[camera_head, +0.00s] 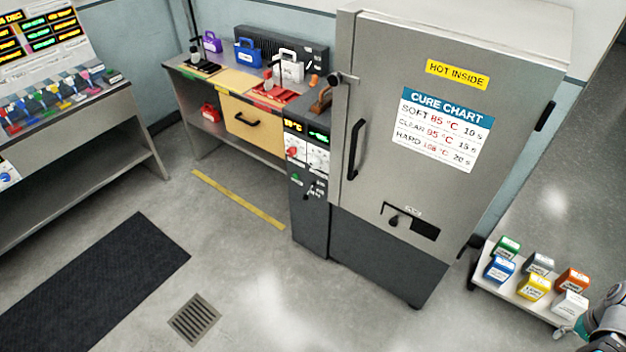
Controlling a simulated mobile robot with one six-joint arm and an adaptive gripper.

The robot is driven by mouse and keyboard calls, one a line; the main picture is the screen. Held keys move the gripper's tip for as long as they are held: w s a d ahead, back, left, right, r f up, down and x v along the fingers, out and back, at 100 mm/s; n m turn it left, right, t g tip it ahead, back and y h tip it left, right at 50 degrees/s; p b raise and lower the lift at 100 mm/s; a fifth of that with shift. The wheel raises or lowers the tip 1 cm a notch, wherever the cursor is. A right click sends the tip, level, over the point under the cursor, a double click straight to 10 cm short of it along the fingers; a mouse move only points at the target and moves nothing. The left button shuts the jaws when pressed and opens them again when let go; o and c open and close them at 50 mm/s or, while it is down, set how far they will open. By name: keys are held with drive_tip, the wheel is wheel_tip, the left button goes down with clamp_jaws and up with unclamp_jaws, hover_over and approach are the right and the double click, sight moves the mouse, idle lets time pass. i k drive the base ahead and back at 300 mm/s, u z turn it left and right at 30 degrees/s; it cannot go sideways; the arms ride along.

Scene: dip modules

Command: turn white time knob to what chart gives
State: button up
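The white time knob (318,158) is on the narrow dark control panel left of the oven door, beside a red knob (292,152). Its pointer is too small to read. An amber display (292,127) and a green display (318,138) sit above the knobs; the green digits are unreadable. The cure chart (444,128) on the door seems to read soft 85 °C 10 s, clear 95 °C 15 s, hard about 108 °C 20 s. Part of my arm shows at the bottom right corner, far from the knob. My gripper is not clearly visible there.
The grey oven (400,210) has a closed door with a black handle (355,148) and a "hot inside" label (457,74). A low shelf (510,285) with several coloured containers stands at the right. A bench (215,85) is behind left.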

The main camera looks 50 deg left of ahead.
sight(315, 163)
drive_tip(key=k, duration=0.85)
drive_tip(key=u, duration=1.45)
drive_tip(key=i, duration=0.95)
